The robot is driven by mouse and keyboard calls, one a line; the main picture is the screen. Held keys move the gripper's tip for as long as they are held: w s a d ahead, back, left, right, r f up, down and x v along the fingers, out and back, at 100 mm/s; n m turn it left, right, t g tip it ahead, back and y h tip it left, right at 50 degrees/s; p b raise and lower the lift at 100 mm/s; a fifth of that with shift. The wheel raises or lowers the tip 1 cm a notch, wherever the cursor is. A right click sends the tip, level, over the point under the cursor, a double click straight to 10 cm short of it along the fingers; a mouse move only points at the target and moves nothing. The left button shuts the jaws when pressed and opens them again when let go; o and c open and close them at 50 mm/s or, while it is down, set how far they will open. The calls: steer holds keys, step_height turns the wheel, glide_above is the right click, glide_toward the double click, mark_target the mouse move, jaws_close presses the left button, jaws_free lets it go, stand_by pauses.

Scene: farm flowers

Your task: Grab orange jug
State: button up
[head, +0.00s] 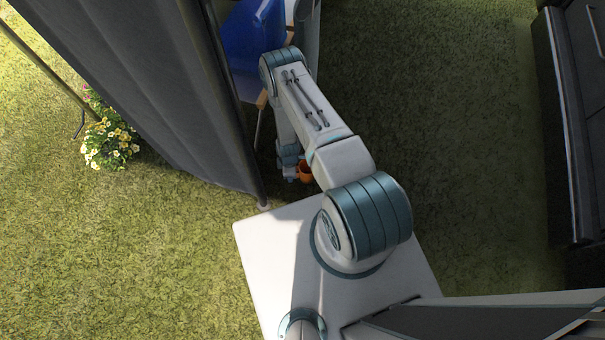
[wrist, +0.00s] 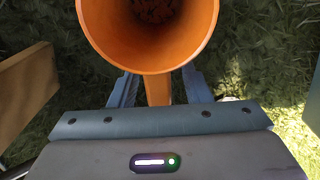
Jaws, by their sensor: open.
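The orange jug (wrist: 150,50) fills the top middle of the wrist view. I look into its wide round mouth, and its orange handle (wrist: 158,88) points down toward my gripper. My gripper (wrist: 157,85) is open, with one blue-grey finger on each side of the handle. The fingertips are hidden behind the jug's rim, and I cannot tell whether they touch it. In the head view the jug (head: 306,172) is a small orange patch low beside the end of my arm, partly covered by the arm.
A wooden piece (wrist: 25,85) stands close on the left in the wrist view. A grey fabric wall (head: 150,80) with a pole is left of my arm. A blue chair-like cloth (head: 252,40) is beyond. Dark furniture (head: 570,120) is at far right. Grass between is clear.

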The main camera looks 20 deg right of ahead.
steer(key=shift+f, duration=0.2)
jaws_close()
steer(key=shift+r, duration=0.15)
